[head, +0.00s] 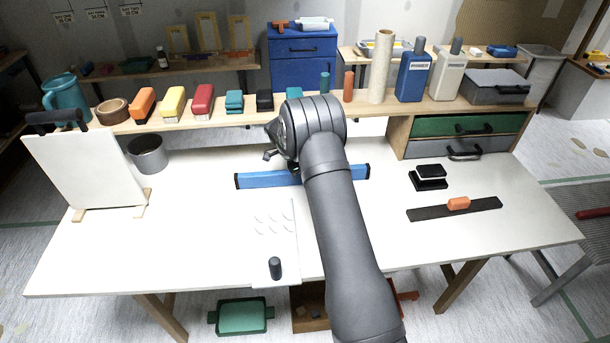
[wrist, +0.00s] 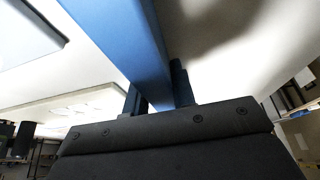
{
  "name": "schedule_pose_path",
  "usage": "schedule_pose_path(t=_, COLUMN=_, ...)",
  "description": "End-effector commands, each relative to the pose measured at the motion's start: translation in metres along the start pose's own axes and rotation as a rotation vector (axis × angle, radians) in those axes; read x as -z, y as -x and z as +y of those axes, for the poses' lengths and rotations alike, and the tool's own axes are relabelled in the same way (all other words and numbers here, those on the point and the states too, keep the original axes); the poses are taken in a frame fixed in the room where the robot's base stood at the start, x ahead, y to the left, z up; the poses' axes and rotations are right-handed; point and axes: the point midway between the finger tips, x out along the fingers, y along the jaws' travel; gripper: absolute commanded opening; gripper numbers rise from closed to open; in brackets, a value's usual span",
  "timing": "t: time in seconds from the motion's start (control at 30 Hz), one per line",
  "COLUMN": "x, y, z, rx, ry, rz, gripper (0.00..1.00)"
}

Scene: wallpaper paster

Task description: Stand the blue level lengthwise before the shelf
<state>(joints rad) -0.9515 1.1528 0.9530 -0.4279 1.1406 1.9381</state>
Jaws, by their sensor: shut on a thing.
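The blue level (head: 268,180) is a long bar with black ends. In the head view it runs left to right across the white table, in front of the raised wooden shelf (head: 364,109) and apart from it. My arm hides its middle. In the wrist view the level (wrist: 125,40) passes between the two dark fingers of my gripper (wrist: 160,88), which is shut on it. I cannot tell whether the level touches the table.
The shelf carries staplers, bottles and a paper roll (head: 381,66). A grey pot (head: 148,155) and white board (head: 85,170) stand at left. White table is free before the level's right end.

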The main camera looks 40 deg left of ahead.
Motion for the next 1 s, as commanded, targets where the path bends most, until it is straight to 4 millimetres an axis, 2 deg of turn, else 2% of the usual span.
schedule_pose_path(t=0.13, x=-0.001, y=-0.003, z=0.000, rx=0.000, ry=0.000, rz=0.000, gripper=0.00)
schedule_pose_path(t=0.17, x=-0.001, y=-0.003, z=0.000, rx=0.000, ry=0.000, rz=0.000, gripper=0.29)
schedule_pose_path(t=0.23, x=-0.001, y=-0.003, z=0.000, rx=0.000, ry=0.000, rz=0.000, gripper=0.43)
schedule_pose_path(t=0.27, x=-0.001, y=-0.003, z=0.000, rx=0.000, ry=0.000, rz=0.000, gripper=0.45)
schedule_pose_path(t=0.53, x=-0.001, y=-0.002, z=0.000, rx=0.000, ry=0.000, rz=0.000, gripper=0.45)
schedule_pose_path(t=0.63, x=0.000, y=0.005, z=0.000, rx=0.001, ry=0.000, rz=0.000, gripper=0.45)
schedule_pose_path(t=0.77, x=0.000, y=0.025, z=-0.001, rx=0.003, ry=0.000, rz=-0.001, gripper=0.45)
schedule_pose_path(t=1.0, x=0.000, y=0.078, z=-0.001, rx=0.004, ry=0.000, rz=0.000, gripper=0.45)
